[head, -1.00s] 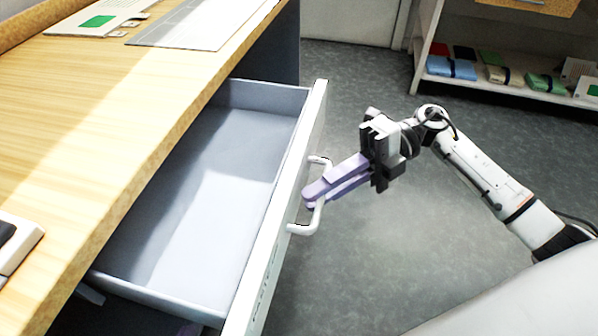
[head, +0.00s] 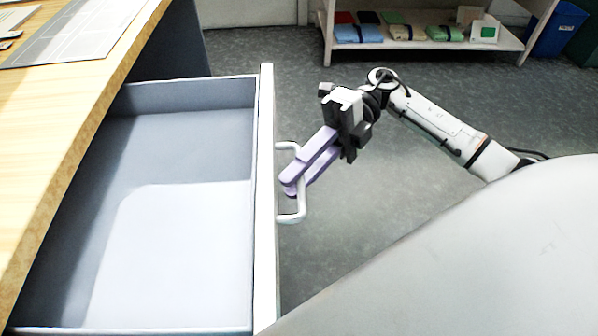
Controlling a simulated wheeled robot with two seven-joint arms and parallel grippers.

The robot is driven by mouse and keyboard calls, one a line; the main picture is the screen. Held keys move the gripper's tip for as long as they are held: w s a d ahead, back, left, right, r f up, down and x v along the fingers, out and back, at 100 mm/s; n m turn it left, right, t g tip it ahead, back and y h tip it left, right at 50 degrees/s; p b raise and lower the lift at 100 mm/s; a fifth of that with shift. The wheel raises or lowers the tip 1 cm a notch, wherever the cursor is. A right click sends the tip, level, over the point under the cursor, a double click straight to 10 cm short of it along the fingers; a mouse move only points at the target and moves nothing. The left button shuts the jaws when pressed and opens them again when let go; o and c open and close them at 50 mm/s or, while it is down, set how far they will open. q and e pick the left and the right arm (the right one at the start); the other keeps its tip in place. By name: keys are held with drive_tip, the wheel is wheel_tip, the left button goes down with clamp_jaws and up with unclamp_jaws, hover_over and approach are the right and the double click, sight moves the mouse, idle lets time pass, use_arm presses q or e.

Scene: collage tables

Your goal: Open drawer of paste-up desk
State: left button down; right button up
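The paste-up desk (head: 75,105) has a light wooden top and stands at the left. Its drawer (head: 190,125) is pulled out, grey inside, and the visible part is empty. The white drawer front (head: 265,240) carries a white bow-shaped handle (head: 302,205) on its right side. My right gripper (head: 298,185) has lilac fingers that lie across the handle's bar, one on each side, close together on it. The exact contact is partly hidden by the upper finger. My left gripper is not in view.
A low white shelf (head: 430,47) with folded coloured packs stands at the back. A blue bin (head: 556,30) is beside it at the upper right. The grey floor between drawer and shelf is clear.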

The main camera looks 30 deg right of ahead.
drive_tip(key=v, duration=1)
idle(0.3)
drive_tip(key=shift+d+r, duration=0.1)
